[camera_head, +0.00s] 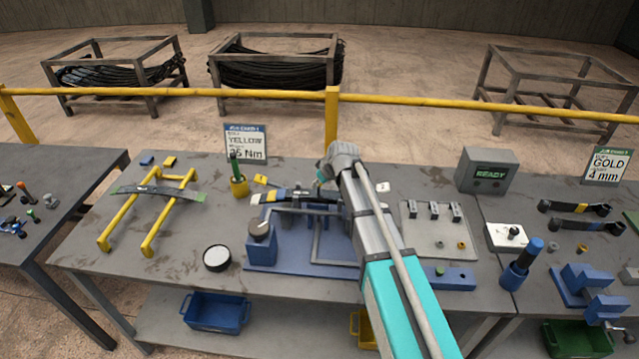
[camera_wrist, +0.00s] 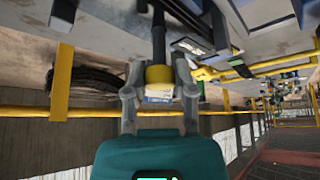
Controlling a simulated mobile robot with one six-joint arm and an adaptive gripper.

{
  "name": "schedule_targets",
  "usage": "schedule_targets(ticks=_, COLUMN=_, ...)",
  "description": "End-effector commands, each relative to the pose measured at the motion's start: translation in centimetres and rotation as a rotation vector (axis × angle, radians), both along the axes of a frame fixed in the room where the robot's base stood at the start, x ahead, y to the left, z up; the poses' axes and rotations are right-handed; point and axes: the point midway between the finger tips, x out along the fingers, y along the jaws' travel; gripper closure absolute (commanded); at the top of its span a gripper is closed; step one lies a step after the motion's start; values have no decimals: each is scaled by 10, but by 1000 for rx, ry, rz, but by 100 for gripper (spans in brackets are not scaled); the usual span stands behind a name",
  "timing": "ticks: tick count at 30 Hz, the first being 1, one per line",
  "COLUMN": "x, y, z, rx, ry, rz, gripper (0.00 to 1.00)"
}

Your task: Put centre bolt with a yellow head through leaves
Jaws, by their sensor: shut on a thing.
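In the wrist view my gripper (camera_wrist: 159,88) is shut on the yellow head of the centre bolt (camera_wrist: 158,74). The bolt's dark shank runs away from the fingers toward the top edge of that view. In the head view my arm covers the gripper and the bolt. The dark leaves (camera_head: 290,199) lie in a blue fixture (camera_head: 290,259) at the bench's middle, partly behind my arm. Whether the bolt's tip touches the leaves cannot be told.
Left on the bench is a yellow stand (camera_head: 155,221) with a leaf (camera_head: 170,192) across it. A yellow cup (camera_head: 239,187) with a green-handled tool and a YELLOW card (camera_head: 246,143) stand behind. A grey READY box (camera_head: 487,171) and a pale plate (camera_head: 422,239) with clips are to the right.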

Motion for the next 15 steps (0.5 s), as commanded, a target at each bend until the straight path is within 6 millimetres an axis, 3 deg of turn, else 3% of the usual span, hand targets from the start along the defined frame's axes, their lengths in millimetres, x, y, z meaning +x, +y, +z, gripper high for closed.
schedule_targets(ticks=15, x=0, y=0, z=-7, rx=0, ry=0, rz=0, gripper=100)
